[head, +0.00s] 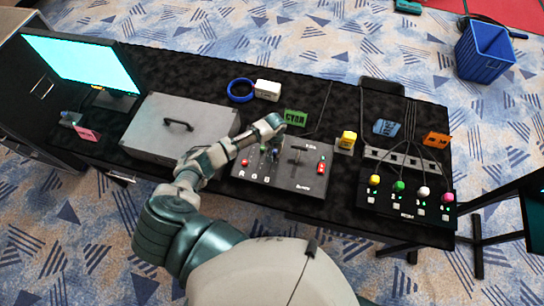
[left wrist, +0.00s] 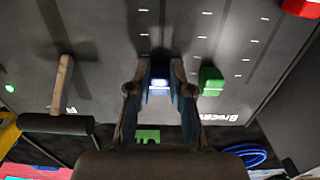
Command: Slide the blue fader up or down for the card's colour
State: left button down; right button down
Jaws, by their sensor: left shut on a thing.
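The fader panel (head: 285,178) lies on the black-covered table, with R, G and B marked at its near left. My left gripper (head: 268,147) reaches down over the panel. In the left wrist view its two fingers (left wrist: 160,78) are shut on the blue fader cap (left wrist: 159,84), one on each side. The green fader cap (left wrist: 211,82) is just right of them there, level with the blue one. A red cap (left wrist: 301,8) shows at that view's top right corner. A green card (head: 295,118) reading CYAN stands behind the panel. My right gripper is out of view.
A monitor (head: 82,62) shows cyan. A grey case (head: 180,128) is left of the panel. A lever (head: 297,157) and red buttons (head: 321,166) are on its right half. A yellow block (head: 347,140) and a button box (head: 405,205) are farther right.

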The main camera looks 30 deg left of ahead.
aim_at(274, 151)
pick_arm(q)
jog(key=shift+w+r, duration=0.1)
jog(key=shift+w, duration=0.05)
jog(key=c, duration=1)
grip_release()
jog(key=shift+d, duration=0.1)
jog(key=shift+c, duration=0.2)
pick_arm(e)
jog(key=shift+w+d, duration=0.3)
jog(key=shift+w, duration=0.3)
pick_arm(q)
jog(key=shift+a, duration=0.2)
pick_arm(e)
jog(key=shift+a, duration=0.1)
pick_arm(q)
jog(key=shift+a+r, duration=0.1)
jog(key=shift+r, duration=0.2)
notch_tip(274, 151, up, 11)
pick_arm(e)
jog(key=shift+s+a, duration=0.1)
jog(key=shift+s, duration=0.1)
